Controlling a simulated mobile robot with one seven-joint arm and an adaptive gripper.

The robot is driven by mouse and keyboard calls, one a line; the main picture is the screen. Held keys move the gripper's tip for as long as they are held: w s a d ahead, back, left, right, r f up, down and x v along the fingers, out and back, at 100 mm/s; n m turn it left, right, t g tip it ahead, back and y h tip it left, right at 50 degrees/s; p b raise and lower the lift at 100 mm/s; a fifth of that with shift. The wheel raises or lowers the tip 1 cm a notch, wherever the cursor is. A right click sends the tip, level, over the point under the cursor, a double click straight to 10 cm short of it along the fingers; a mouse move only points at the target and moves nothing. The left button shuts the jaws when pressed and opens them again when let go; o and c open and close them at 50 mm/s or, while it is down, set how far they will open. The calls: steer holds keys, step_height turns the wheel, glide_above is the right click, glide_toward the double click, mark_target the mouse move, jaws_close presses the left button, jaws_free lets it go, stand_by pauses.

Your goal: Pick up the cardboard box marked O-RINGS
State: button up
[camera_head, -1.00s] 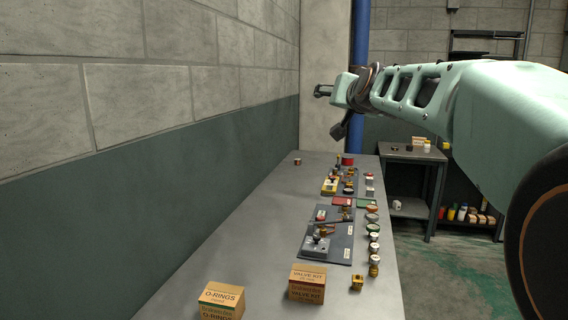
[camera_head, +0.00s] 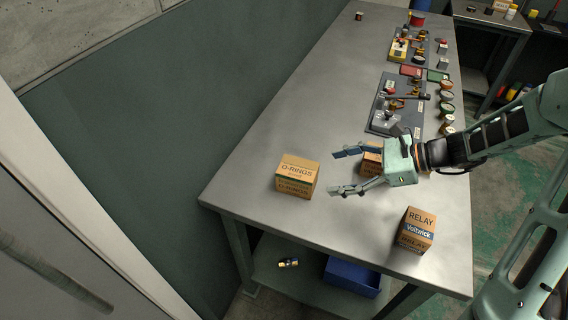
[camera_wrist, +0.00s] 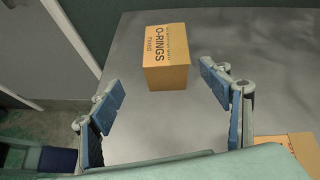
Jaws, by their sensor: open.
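The cardboard box marked O-RINGS (camera_head: 297,176) stands upright on the grey table, near its left front corner. In the wrist view the box (camera_wrist: 166,58) lies just beyond my fingers, roughly between their lines. My gripper (camera_head: 346,171) is open and empty, to the right of the box and pointing at it. In the wrist view my gripper (camera_wrist: 165,98) shows two blue-padded fingers spread apart, with bare table between them. A gap is visible between the fingertips and the box.
Another cardboard box (camera_head: 371,162) is partly hidden behind my gripper. A RELAY box (camera_head: 416,230) stands near the front right edge. Fitted boards (camera_head: 388,119) and small jars (camera_head: 446,96) lie farther back. A blue bin (camera_head: 351,277) sits on the lower shelf. The wall (camera_head: 190,100) borders the table's left.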

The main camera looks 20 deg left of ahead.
mark_target(305, 170)
steer(key=a+f, duration=0.1)
steer(key=a, duration=0.1)
steer(key=a+m+y, duration=0.1)
steer(key=a+f+m, duration=0.1)
steer(key=a, duration=0.1)
steer(key=shift+w+a+f+t+y, duration=0.3)
steer(key=shift+w+f+y, duration=0.05)
steer(key=shift+w+y, duration=0.05)
steer(key=x, duration=0.5)
steer(key=shift+s+a+r, duration=0.1)
steer(key=shift+a+r, duration=0.05)
steer(key=shift+a, duration=0.05)
steer(key=c, duration=1.5)
